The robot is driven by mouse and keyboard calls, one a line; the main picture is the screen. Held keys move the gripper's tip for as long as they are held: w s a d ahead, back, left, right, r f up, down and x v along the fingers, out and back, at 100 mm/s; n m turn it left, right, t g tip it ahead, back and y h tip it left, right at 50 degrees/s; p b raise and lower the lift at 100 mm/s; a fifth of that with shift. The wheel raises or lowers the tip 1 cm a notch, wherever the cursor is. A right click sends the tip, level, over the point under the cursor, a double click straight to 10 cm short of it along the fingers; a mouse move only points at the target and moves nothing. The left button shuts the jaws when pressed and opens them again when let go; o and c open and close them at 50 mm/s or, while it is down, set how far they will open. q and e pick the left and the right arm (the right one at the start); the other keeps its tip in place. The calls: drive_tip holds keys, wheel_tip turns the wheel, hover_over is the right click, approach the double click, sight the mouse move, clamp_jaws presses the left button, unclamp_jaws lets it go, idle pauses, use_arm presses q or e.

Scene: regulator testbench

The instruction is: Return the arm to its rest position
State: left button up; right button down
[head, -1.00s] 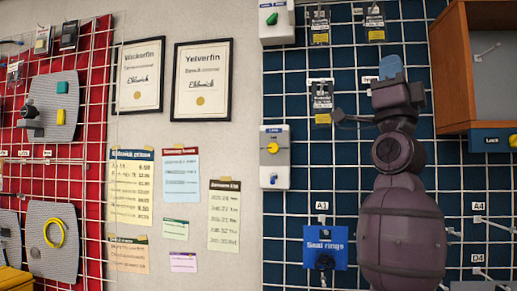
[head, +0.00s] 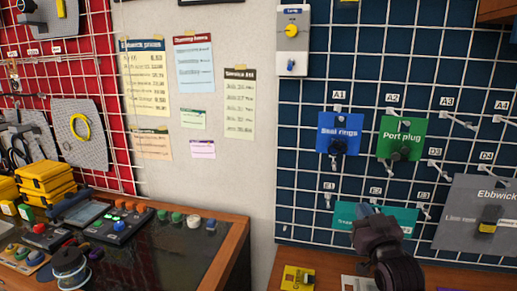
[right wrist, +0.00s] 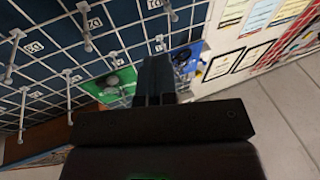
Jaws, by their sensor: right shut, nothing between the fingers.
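My right arm comes in at the lower right of the head view. Its gripper (head: 366,212) is low in front of the pegboard, over the teal card (head: 400,217). In the right wrist view the gripper's blue-grey fingers (right wrist: 155,80) are together with nothing between them. My left gripper is not in view.
A blue pegboard grid (head: 300,150) carries a blue "Seal rings" card (head: 340,128), a green "Port plug" card (head: 401,135) and a grey panel (head: 475,205). Bare hooks stick out at right. A wooden bench (head: 240,235) with devices stands at left. A yellow item (head: 298,278) lies below the board.

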drive_tip(key=s+f+g+h, duration=0.1)
drive_tip(key=s+f+g, duration=0.1)
drive_tip(key=s+f, duration=0.6)
drive_tip(key=s+f+g, duration=0.3)
drive_tip(key=s+f, duration=0.2)
drive_tip(key=f, duration=0.7)
drive_tip(key=s+d+f+m+g+h, duration=0.1)
drive_tip(key=s+d+f+g, duration=0.2)
drive_tip(key=s+f, duration=1)
drive_tip(key=s, duration=0.4)
drive_tip(key=shift+f+g, duration=0.35)
drive_tip(key=shift+g, duration=0.05)
drive_tip(key=shift+s+d, duration=0.1)
drive_tip(key=shift+s, duration=0.05)
